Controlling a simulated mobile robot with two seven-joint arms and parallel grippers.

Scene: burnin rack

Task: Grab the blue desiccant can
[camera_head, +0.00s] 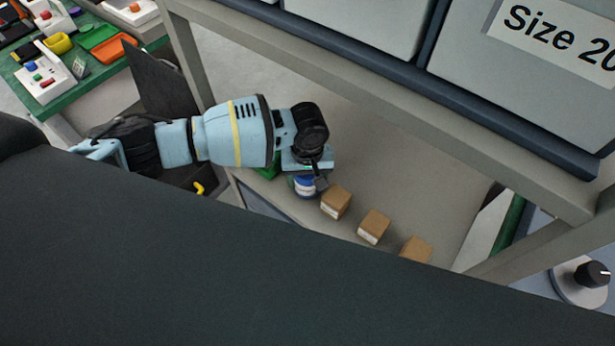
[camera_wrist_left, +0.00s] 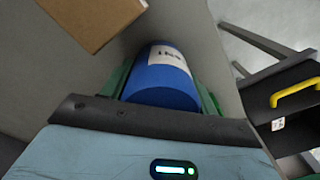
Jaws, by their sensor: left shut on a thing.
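The blue desiccant can (camera_head: 304,188) has a white label band and stands at the left end of the shelf in the head view. My left gripper (camera_head: 318,180) is at the can and partly covers it. In the left wrist view the can (camera_wrist_left: 163,84) sits between the green fingers of my left gripper (camera_wrist_left: 165,95), which is shut on it. The white label with dark letters faces upward in that picture. I cannot tell whether the can touches the shelf. My right gripper does not show.
Several small brown boxes (camera_head: 374,226) stand in a row right of the can; one box (camera_wrist_left: 92,18) is close by in the wrist view. Grey bins (camera_head: 530,80) fill the shelf above. A green table (camera_head: 72,88) with parts stands at the far left.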

